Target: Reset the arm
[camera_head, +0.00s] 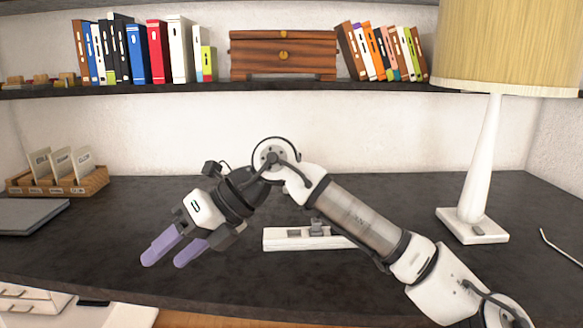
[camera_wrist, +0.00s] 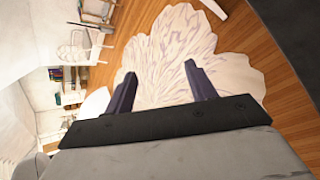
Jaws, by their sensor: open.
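My gripper (camera_head: 168,256) is in the head view, left of the middle, above the front part of a dark desk (camera_head: 360,285). Its two purple fingers are apart with nothing between them, and they point down and to the left. My arm comes in from the lower right and bends near the middle. In the wrist view my gripper (camera_wrist: 164,90) shows two dark fingers spread apart. Beyond them is a pale patterned rug (camera_wrist: 165,55) on a wooden floor.
A white device (camera_head: 290,239) lies on the desk, partly hidden behind my arm. A lamp (camera_head: 478,225) stands right. A card holder (camera_head: 60,182) and grey laptop-like slab (camera_head: 28,215) lie left. A shelf (camera_head: 280,88) holds books and a wooden box (camera_head: 283,55).

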